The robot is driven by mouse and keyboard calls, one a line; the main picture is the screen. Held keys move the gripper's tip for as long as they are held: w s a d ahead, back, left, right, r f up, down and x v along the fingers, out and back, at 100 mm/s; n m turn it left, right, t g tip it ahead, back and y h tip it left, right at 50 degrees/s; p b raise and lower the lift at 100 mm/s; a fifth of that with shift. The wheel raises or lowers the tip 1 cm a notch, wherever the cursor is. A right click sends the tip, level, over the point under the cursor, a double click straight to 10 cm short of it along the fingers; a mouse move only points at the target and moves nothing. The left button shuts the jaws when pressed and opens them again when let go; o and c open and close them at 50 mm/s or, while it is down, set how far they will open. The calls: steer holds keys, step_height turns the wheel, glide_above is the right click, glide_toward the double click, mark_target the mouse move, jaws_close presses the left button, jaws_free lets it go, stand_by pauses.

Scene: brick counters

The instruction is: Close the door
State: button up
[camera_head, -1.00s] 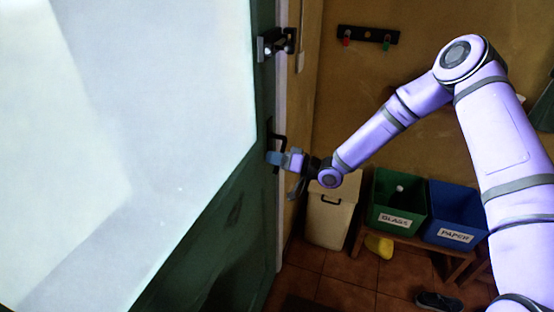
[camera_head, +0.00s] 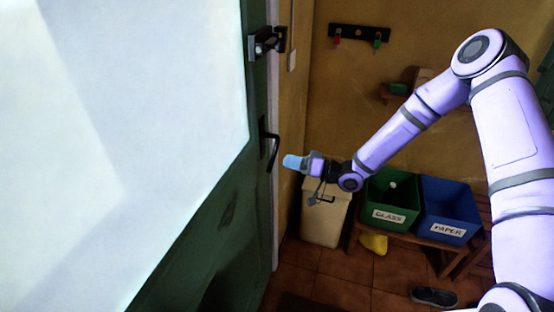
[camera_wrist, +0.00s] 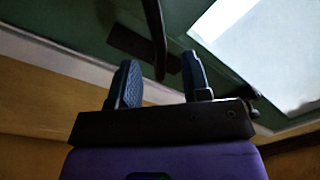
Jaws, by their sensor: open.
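The green door (camera_head: 215,225) with its large white pane (camera_head: 110,130) fills the left of the head view. Its edge lies close along the pale door frame (camera_head: 276,190). A dark handle (camera_head: 271,148) hangs on the door near that edge. It also shows in the wrist view (camera_wrist: 155,30), just beyond the fingers. A metal latch (camera_head: 266,43) sits higher on the door edge. My gripper (camera_head: 292,161) is to the right of the handle, apart from it. In the wrist view my gripper (camera_wrist: 160,82) is open with nothing between its fingers.
A cream bin (camera_head: 325,212) stands below my gripper. A green glass crate (camera_head: 390,215) and a blue paper crate (camera_head: 446,232) rest on a wooden bench. A yellow object (camera_head: 373,243) and a dark shoe (camera_head: 434,297) lie on the tiled floor.

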steer(key=shift+v, duration=1.4)
